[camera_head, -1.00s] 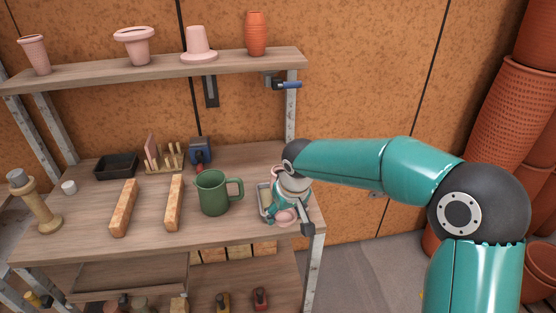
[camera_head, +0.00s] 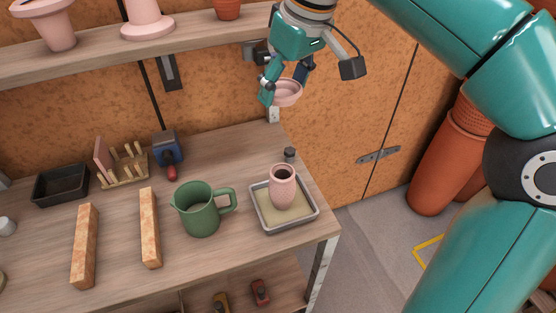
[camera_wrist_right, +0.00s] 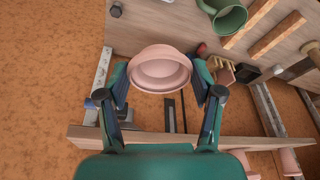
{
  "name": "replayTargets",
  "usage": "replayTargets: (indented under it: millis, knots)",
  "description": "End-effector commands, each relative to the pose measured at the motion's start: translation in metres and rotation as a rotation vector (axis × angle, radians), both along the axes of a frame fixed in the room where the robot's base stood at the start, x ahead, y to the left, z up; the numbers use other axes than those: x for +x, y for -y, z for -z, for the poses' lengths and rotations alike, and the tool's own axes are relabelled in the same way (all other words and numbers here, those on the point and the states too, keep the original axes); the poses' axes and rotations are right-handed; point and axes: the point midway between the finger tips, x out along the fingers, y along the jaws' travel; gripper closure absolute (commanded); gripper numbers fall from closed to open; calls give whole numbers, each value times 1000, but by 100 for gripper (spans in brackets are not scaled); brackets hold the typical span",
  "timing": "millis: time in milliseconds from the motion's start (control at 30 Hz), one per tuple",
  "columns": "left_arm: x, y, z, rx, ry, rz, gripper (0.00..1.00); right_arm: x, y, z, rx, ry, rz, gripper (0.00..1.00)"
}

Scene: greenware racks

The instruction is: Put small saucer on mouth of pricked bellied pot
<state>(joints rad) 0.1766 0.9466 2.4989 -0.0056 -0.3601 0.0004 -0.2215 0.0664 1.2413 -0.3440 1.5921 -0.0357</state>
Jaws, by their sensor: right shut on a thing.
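My right gripper (camera_head: 283,86) is shut on a small pink saucer (camera_head: 286,97), with a finger on either side of it. It holds the saucer in the air, above and behind the tray, below the shelf's right end. In the right wrist view the saucer (camera_wrist_right: 160,72) sits between the fingertips, its round hollow showing. A pink bellied pot (camera_head: 283,190) stands upright in a shallow grey tray (camera_head: 308,215) at the table's right end. Its dark mouth is open and uncovered; I cannot make out any pricked marks. The saucer is well apart from the pot. My left gripper is not in view.
A green mug (camera_head: 199,213) stands left of the tray, and a small dark knob (camera_head: 290,154) behind it. Two bricks (camera_head: 149,228), a tool rack (camera_head: 124,172), a blue item (camera_head: 167,147) and a black bin (camera_head: 60,187) stand further left. The shelf (camera_head: 190,43) runs above.

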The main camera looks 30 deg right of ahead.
Motion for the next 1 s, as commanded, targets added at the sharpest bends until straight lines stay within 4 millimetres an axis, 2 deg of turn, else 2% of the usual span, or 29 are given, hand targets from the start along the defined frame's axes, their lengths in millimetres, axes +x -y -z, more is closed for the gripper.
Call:
replayTargets:
  millis: [33,433,533,767,1000]
  knots:
    - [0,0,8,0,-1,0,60,-1,1,16,0,-5,2,69]
    - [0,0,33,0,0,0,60,-1,1,119,1,-6,5,69]
    - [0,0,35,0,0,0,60,-1,1,135,0,-4,5,69]
    - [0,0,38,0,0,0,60,0,1,152,0,-1,4,69]
    - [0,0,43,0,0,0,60,0,0,182,0,-2,3,69]
